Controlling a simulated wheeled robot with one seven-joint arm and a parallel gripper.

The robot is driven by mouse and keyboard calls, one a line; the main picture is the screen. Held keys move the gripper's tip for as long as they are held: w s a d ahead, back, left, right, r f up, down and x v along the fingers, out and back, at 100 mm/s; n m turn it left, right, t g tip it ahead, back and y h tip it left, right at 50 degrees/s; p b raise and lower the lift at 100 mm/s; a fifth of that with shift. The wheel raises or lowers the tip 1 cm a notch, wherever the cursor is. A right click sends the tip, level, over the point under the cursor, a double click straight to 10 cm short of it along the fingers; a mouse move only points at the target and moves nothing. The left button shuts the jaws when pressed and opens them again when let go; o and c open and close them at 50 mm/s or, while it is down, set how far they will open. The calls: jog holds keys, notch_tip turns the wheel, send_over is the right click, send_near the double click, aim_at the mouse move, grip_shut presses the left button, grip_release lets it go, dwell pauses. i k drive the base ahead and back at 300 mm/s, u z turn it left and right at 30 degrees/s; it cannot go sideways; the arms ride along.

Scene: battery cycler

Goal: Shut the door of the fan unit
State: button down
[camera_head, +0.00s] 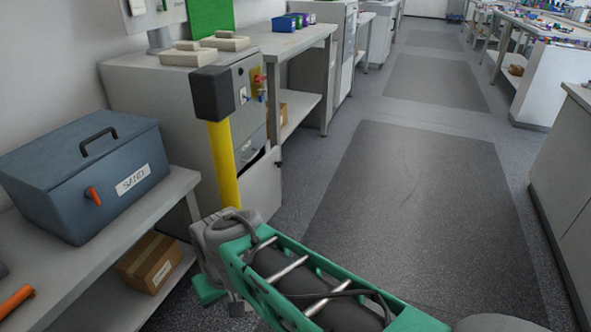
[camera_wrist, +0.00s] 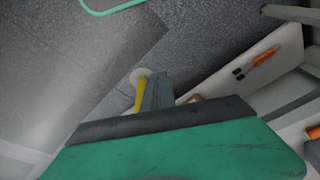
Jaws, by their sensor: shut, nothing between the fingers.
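The fan unit appears to be the grey cabinet (camera_head: 165,100) at the left of the head view, behind the yellow post. Its low pale door panel (camera_head: 262,186) stands out from the front, with a dark gap above it, so it looks ajar. My gripper (camera_head: 217,296) is at the lower left of the head view, in front of the cabinet and lower than the door, apart from it. It is shut and empty. My arm hides part of the floor there. The wrist view is filled at the bottom by a green part of mine, and I cannot identify the door there.
A yellow post (camera_head: 222,165) with a black top stands before the cabinet. A blue SAND box (camera_head: 85,170) sits on a bench at the left, with a cardboard box (camera_head: 149,262) below. The aisle floor (camera_head: 410,190) is clear to the right.

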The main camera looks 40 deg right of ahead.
aim_at(260, 187)
jog(key=k, duration=0.25)
jog(key=z, duration=1.85)
jog(key=i, duration=1.3)
jog(key=u, duration=2.2)
jog(key=i, duration=0.5)
jog(key=z, duration=0.05)
